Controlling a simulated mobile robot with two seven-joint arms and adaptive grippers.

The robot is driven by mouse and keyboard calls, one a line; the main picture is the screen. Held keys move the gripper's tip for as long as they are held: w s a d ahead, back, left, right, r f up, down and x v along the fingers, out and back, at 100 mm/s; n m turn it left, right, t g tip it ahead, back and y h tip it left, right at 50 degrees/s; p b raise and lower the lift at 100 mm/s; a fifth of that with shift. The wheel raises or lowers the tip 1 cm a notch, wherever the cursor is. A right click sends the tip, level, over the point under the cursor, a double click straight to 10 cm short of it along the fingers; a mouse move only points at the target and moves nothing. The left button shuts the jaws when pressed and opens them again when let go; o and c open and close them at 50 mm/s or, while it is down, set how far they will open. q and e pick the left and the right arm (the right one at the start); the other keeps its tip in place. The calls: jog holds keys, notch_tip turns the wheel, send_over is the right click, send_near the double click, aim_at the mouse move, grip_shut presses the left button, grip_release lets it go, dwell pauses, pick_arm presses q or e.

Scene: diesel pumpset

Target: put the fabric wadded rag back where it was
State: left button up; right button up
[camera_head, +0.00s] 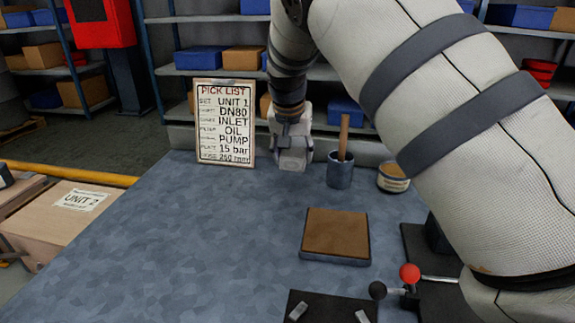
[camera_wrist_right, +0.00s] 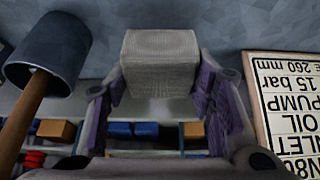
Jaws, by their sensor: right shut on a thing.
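The fabric wadded rag (camera_wrist_right: 160,62) is a light grey, woven, block-like bundle. In the wrist view it sits between the two purple-padded fingers of my right gripper (camera_wrist_right: 158,85), which is shut on it. In the head view my right gripper (camera_head: 291,148) points down at the back of the blue-grey bench top (camera_head: 200,235), between the pick list and the cup. The pale rag shows at its tip there, partly merged with the fingers. I cannot tell whether the rag touches the bench. My left gripper is not in view.
A pick list board (camera_head: 225,122) stands left of the gripper. A dark cup with a wooden handle (camera_head: 340,172) and a tan-labelled tin (camera_head: 393,177) stand to its right. A brown-topped pad (camera_head: 336,233) lies nearer. The left bench is clear.

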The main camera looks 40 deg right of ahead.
aim_at(294, 163)
jog(key=shift+d+f, duration=0.15)
jog(key=shift+f, duration=1.7)
jog(key=o, duration=1.1)
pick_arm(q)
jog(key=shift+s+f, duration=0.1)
pick_arm(e)
jog(key=shift+r, duration=0.35)
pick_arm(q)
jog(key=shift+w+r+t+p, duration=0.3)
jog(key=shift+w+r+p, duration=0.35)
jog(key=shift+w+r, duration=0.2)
pick_arm(e)
jog(key=v, duration=1.1)
jog(key=shift+r, duration=0.3)
jog(key=shift+s+f, duration=0.1)
